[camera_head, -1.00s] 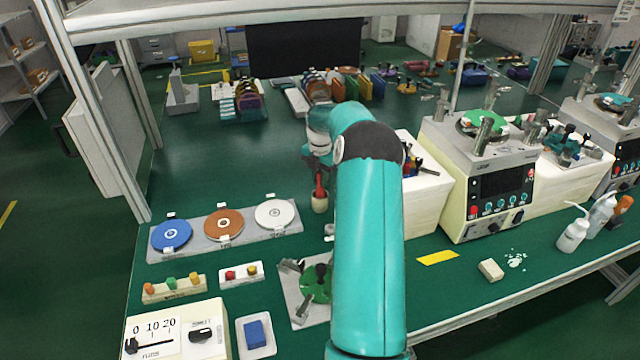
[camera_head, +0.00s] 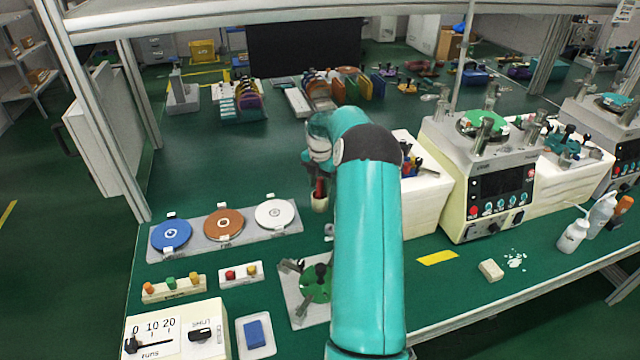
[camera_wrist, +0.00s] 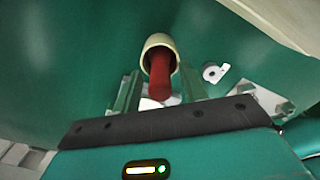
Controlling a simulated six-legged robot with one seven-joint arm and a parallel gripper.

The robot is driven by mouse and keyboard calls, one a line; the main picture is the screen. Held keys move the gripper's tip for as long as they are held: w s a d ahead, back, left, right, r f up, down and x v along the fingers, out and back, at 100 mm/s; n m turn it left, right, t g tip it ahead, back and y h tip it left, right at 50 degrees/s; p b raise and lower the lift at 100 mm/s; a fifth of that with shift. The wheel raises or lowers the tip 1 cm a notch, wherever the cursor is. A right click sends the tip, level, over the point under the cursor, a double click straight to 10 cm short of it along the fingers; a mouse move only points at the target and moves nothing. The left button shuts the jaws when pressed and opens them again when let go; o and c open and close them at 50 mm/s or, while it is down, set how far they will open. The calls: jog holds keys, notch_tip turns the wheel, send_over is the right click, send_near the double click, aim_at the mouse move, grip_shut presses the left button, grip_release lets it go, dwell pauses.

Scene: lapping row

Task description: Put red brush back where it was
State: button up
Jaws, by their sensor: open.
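The red brush (camera_head: 319,188) shows just below my wrist in the head view, with its red handle up and its cream end down. In the wrist view the red brush (camera_wrist: 160,75) lies between the two fingers of my gripper (camera_wrist: 157,92), its cream end pointing away from the palm. The fingers stand apart on either side of the handle; whether either touches it I cannot tell. The arm hides most of the gripper in the head view. I cannot tell whether the cream end rests on the bench.
A white block of tools (camera_head: 425,190) stands right of the arm. A grey rack (camera_head: 190,243) with blue, brown and white discs lies to the left. A green disc fixture (camera_head: 315,285) is in front.

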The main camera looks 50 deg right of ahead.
notch_tip(320, 180, up, 12)
jog(key=shift+f, duration=0.2)
jog(key=s+a+r+m+t+h, duration=0.1)
jog(key=a+r+m, duration=0.1)
jog(key=a+r, duration=0.5)
jog(key=s+a+r+m, duration=0.1)
jog(key=a+r+m, duration=0.2)
jog(key=a, duration=0.7)
jog(key=s+a+r+m+t+h, duration=0.1)
jog(key=a+r+m, duration=0.1)
jog(key=a+r, duration=0.5)
jog(key=s+a+f+m+t+y, duration=0.1)
jog(key=s+a+f+m, duration=0.1)
jog(key=s+a+m, duration=0.4)
jog(key=s+a+f+m+t+y, duration=0.1)
jog(key=s+a+m, duration=0.5)
jog(key=s+a, duration=0.9)
jog(key=shift+s+f+t, duration=0.4)
jog(key=shift+f+t, duration=0.4)
jog(key=shift+f, duration=0.1)
